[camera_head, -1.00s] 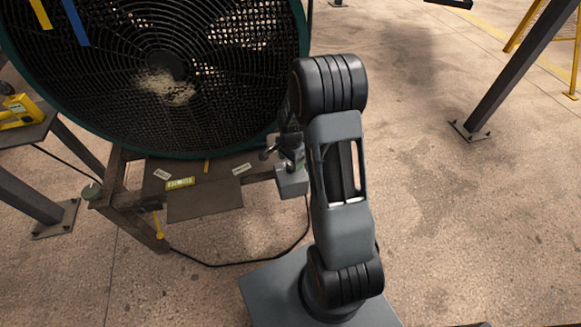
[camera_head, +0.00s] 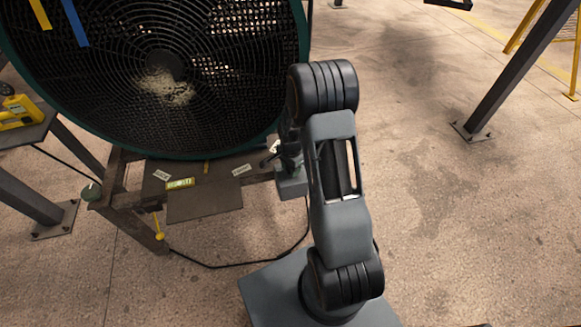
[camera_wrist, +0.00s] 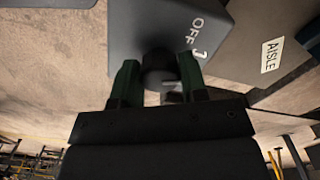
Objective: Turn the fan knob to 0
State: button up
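The fan knob (camera_wrist: 158,72) is a dark round knob on a grey control box (camera_wrist: 180,30) in the wrist view. White marks reading "OFF" and "1" show on the box at the upper right of the knob. The two green fingers of my gripper (camera_wrist: 158,82) stand on either side of the knob, close to it. I cannot tell whether both fingers press on it. The knob's pointer is not clear. In the head view the box (camera_head: 292,186) sits at the fan stand's right end, and my arm hides much of the gripper and the knob.
The large caged fan (camera_head: 160,80) stands behind the box. A stand plate (camera_head: 205,200) with labels lies left of the box, and a label reading "AISLE" (camera_wrist: 271,56) shows in the wrist view. A black cable (camera_head: 240,262) runs on the floor. Open floor lies to the right.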

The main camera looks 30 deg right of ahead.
jog(key=c, duration=0.4)
jog(key=shift+n, duration=0.3)
jog(key=n, duration=0.3)
jog(key=shift+b, duration=0.4)
jog(key=shift+n, duration=2.1)
jog(key=o, duration=0.9)
jog(key=shift+o, duration=0.2)
jog(key=shift+r, duration=0.15)
notch_tip(320, 180, up, 14)
jog(key=shift+f+p, duration=0.2)
jog(key=shift+p, duration=0.25)
